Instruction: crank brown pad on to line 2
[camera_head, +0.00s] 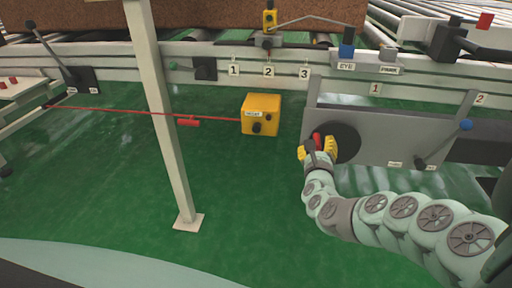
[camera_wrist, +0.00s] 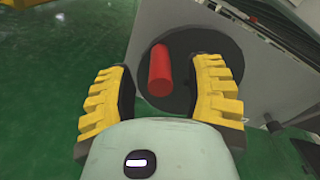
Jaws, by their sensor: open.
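The brown pad (camera_head: 180,14) lies on the conveyor rollers along the top of the head view; its left end is cut off. Below it, number tags mark line 1 (camera_head: 233,69), line 2 (camera_head: 268,71) and line 3 (camera_head: 304,73). The crank is a black disc (camera_head: 347,143) on a grey panel, with a red handle (camera_head: 316,138); the disc (camera_wrist: 184,99) and handle (camera_wrist: 159,78) show in the wrist view. My gripper (camera_head: 318,147) is open at the crank, its yellow fingers (camera_wrist: 160,68) on either side of the red handle, with gaps visible.
A blue-knobbed lever (camera_head: 445,143) is right of the crank. Green floor (camera_head: 90,190) is open at lower left.

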